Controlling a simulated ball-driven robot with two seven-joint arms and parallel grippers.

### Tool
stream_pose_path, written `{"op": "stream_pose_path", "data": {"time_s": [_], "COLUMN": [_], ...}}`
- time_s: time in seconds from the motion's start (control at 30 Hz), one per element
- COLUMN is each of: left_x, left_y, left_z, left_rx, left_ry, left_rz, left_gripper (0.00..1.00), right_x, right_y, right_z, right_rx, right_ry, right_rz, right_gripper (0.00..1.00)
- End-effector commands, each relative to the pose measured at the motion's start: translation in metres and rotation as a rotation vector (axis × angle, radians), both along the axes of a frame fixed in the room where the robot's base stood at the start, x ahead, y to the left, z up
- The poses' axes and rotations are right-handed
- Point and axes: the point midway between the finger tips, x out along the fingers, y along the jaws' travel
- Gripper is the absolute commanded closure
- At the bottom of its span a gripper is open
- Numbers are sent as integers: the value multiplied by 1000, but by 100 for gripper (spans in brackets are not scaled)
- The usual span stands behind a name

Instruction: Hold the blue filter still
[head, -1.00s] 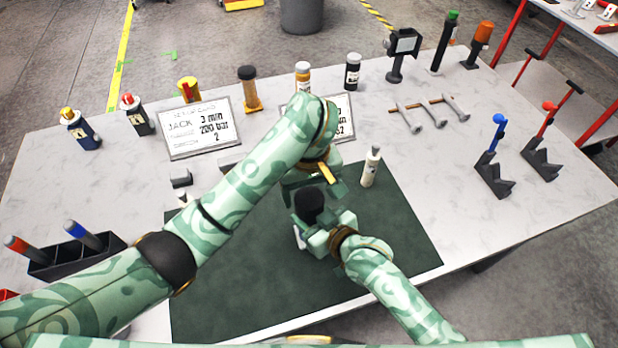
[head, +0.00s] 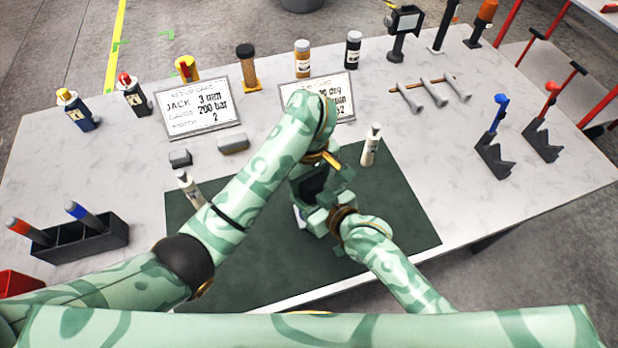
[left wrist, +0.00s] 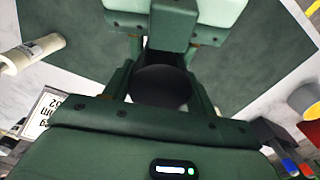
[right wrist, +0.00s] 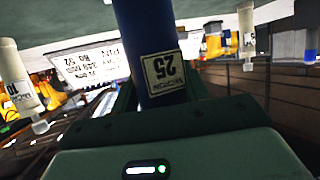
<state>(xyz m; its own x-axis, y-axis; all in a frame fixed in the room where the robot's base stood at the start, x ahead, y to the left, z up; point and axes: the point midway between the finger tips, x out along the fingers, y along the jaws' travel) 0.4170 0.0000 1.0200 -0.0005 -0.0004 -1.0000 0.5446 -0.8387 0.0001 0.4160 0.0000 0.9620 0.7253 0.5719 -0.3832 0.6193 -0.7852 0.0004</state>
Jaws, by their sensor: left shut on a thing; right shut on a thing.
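The blue filter (right wrist: 143,45) shows in the right wrist view as an upright-looking blue cylinder with a white "25 micron" label (right wrist: 165,76). My right gripper (right wrist: 150,98) is shut on it; in the head view this gripper (head: 328,218) is over the green mat. My left gripper (head: 312,182) comes from above and is shut on the round black top (left wrist: 162,88), which lies between its fingers in the left wrist view. In the head view the grippers hide nearly all of the filter, and its foot is hidden.
The green mat (head: 400,215) is mostly bare. Two sign cards (head: 198,112) (head: 340,100) stand behind. A black holder (head: 85,240) with markers is at the left. Blue and red levers (head: 497,125) (head: 548,108) stand right.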

Motion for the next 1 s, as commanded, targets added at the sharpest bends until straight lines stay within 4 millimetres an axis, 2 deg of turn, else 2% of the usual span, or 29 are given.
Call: {"op": "stream_pose_path", "data": {"time_s": [0.1,0.17,0.43,0.47,0.5,0.53,0.8,1.0], "left_x": [-1,-1,0,0,0,0,0,1], "left_y": [-1,0,1,1,1,1,1,1], "left_z": [0,0,0,0,0,0,1,28], "left_rx": [-2,-1,1,1,1,1,0,1], "left_ry": [2,3,1,1,1,1,0,-5], "left_rz": [241,311,337,337,336,336,334,334], "left_gripper": [71,71,71,38,27,22,22,22], "right_x": [1,1,1,1,1,1,1,1], "right_y": [-1,-1,-1,-1,-1,-1,-1,-1], "right_z": [0,0,0,0,0,0,0,0], "right_rx": [-1,-1,-1,-1,-1,-1,-1,-1], "right_ry": [-1,-1,-1,-1,-1,-1,-1,-1], "right_rz": [-1,-1,-1,-1,-1,-1,-1,-1], "right_gripper": [100,100,100,100,100,100,100,100]}}
